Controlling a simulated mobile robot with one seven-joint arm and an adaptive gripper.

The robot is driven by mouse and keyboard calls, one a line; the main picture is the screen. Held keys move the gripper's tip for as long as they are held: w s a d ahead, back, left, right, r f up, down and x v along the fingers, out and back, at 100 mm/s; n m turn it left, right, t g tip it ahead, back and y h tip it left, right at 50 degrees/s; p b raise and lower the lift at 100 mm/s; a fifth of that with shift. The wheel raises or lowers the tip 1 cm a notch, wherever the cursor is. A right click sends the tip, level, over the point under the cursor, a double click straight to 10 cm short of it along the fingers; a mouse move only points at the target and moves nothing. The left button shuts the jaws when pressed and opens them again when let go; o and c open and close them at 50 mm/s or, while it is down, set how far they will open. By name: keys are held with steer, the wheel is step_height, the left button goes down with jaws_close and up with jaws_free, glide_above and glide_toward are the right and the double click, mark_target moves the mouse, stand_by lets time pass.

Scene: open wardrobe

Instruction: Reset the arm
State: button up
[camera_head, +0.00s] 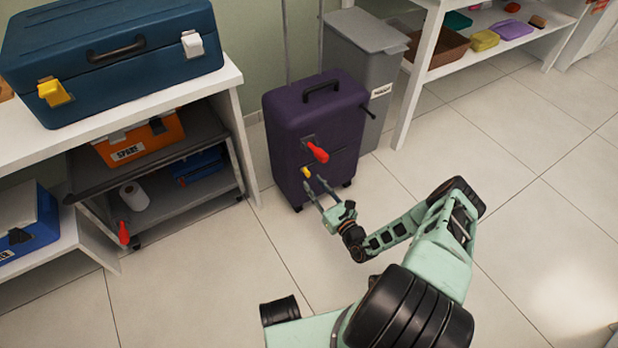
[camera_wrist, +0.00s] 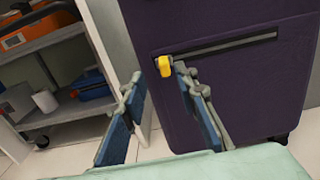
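My gripper (camera_head: 322,194) is open and empty in the head view, in front of the lower part of a dark purple suitcase (camera_head: 283,129). Its arm reaches in from the lower right. In the wrist view the two fingers of my gripper (camera_wrist: 153,110) are spread apart with blue inner pads. The purple suitcase (camera_wrist: 225,90) fills the right of that view, and its yellow zipper pull (camera_wrist: 164,66) shows just beyond the fingers. In the head view the yellow pull (camera_head: 306,172) is close to the fingertips; I cannot tell whether they touch. A red pull (camera_head: 318,151) sits higher up.
A grey bin (camera_head: 362,75) stands behind the suitcase. A white shelf (camera_head: 445,70) with coloured items is at the back right. A blue case (camera_head: 115,55) lies on the left shelf, above a grey cart (camera_head: 165,199) with an orange box (camera_head: 140,138). The right floor is clear.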

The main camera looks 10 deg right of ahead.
steer(key=shift+v, duration=0.8)
